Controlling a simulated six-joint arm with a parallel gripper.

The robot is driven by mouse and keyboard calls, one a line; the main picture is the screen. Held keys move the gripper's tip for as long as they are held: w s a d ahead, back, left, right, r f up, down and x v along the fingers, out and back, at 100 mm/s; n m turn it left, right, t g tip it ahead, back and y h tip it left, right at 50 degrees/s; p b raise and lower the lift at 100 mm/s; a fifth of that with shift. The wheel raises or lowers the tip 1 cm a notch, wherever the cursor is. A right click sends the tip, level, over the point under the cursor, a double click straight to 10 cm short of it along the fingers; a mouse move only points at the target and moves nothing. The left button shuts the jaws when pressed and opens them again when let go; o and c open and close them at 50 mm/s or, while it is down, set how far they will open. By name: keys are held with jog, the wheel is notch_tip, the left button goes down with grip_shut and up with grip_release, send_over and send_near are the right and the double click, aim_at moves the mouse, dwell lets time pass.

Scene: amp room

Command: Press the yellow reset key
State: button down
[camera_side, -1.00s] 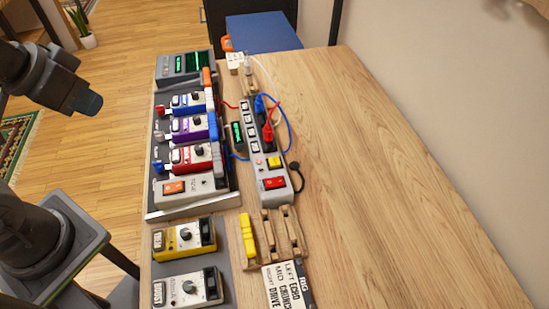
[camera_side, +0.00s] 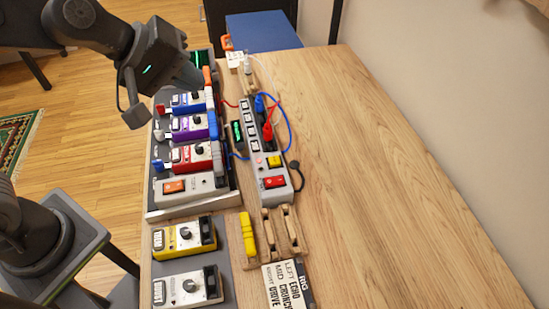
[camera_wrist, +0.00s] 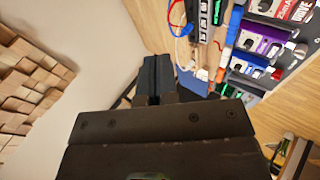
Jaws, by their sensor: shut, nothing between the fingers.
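The yellow key (camera_side: 274,161) is a small square button on the grey power strip (camera_side: 251,132), just above a red rocker switch (camera_side: 274,182). My gripper (camera_side: 198,80) is shut and empty, above the far end of the pedal board, up and left of the yellow key and well apart from it. In the wrist view my shut gripper fingers (camera_wrist: 157,78) point ahead. Part of the power strip (camera_wrist: 203,20) shows at the top there, but I cannot make out the yellow key.
Blue, purple and red pedals stand on the pedal board (camera_side: 152,206). Red and blue cables (camera_side: 285,125) loop beside the strip. A yellow piece (camera_side: 247,234) sits in a wooden holder (camera_side: 283,246) nearer the front. The table (camera_side: 390,190) is clear on the right.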

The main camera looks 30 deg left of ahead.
jog(key=w+d+f+n, duration=0.5)
jog(key=w+d+n, duration=0.1)
jog(key=n, duration=0.2)
jog(key=n+t+y, duration=0.2)
jog(key=n, duration=0.6)
send_over(275, 162)
notch_tip(275, 162, down, 7)
jog(key=shift+f+y, duration=0.3)
jog(key=shift+f, duration=0.2)
jog(key=shift+f, duration=4.4)
jog(key=shift+f, duration=0.15)
jog(key=shift+f, duration=0.25)
